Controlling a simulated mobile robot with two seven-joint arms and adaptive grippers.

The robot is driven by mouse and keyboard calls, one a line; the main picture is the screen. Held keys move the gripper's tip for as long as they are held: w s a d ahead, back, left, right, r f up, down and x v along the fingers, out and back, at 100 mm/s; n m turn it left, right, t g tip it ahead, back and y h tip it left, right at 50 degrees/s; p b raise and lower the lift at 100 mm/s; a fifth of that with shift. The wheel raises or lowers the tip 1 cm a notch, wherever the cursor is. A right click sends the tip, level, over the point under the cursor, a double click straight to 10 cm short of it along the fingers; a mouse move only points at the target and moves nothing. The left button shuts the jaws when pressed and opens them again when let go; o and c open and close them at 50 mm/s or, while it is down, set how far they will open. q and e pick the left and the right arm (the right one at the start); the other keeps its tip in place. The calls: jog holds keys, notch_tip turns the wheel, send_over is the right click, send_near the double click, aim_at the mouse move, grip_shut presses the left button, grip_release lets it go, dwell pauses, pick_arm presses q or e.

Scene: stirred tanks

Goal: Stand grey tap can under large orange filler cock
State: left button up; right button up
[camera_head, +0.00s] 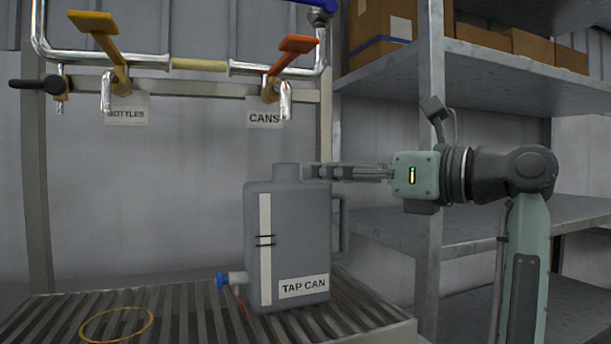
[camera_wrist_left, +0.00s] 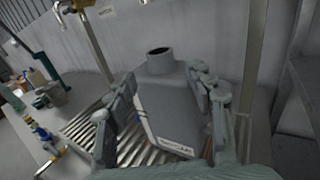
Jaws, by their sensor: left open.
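The grey tap can (camera_head: 285,235) stands upright on the slatted rack (camera_head: 175,318), marked TAP CAN, with a blue tap at its lower left. Its open neck is below the spout of the orange filler cock (camera_head: 292,48), with a clear gap between. The cock is labelled CANS. My left gripper (camera_head: 312,172) reaches in from the right at the can's top, beside the neck. In the left wrist view, its open fingers (camera_wrist_left: 160,115) lie on either side of the can (camera_wrist_left: 168,108). Whether they touch it is unclear. My right gripper is not in view.
A yellow-handled cock (camera_head: 100,38) labelled BOTTLES hangs on the left, above a yellow ring (camera_head: 117,324) on the rack. Bits of a red mark show by the can's base. Metal shelves (camera_head: 480,75) with cardboard boxes stand at right. The rack left of the can is clear.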

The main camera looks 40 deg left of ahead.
pick_arm(q)
jog(key=d, duration=0.2)
jog(key=shift+d, duration=0.35)
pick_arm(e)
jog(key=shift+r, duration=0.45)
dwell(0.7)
